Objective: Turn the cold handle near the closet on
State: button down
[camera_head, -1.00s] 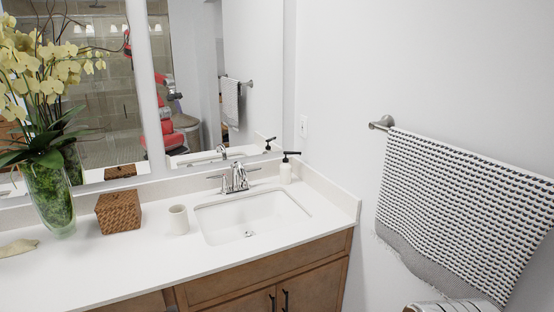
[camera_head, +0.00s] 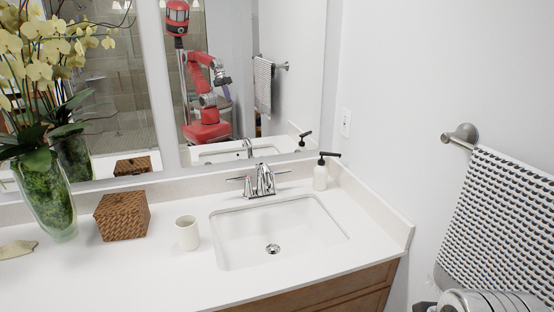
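A chrome faucet (camera_head: 264,181) stands behind the white rectangular sink (camera_head: 275,228). Its left lever handle (camera_head: 238,178) points left and its right lever handle (camera_head: 282,173) points right. No water shows at the spout. No closet is recognisable, so I cannot tell which handle is nearer to it. My gripper (camera_head: 223,79) shows only as a small mirror reflection, raised at the end of my red and grey arm. Its fingers are too small to read. A silver and dark part, probably of my arm, shows at the lower right edge, away from the faucet.
A soap dispenser (camera_head: 320,174) stands right of the faucet. A white cup (camera_head: 187,233), a woven box (camera_head: 122,215) and a glass orchid vase (camera_head: 48,200) stand left of the sink. A patterned towel (camera_head: 505,220) hangs on the right wall.

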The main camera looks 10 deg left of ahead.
aim_at(272, 173)
jog(key=u, duration=0.4)
jog(key=i, duration=0.8)
jog(key=u, duration=0.5)
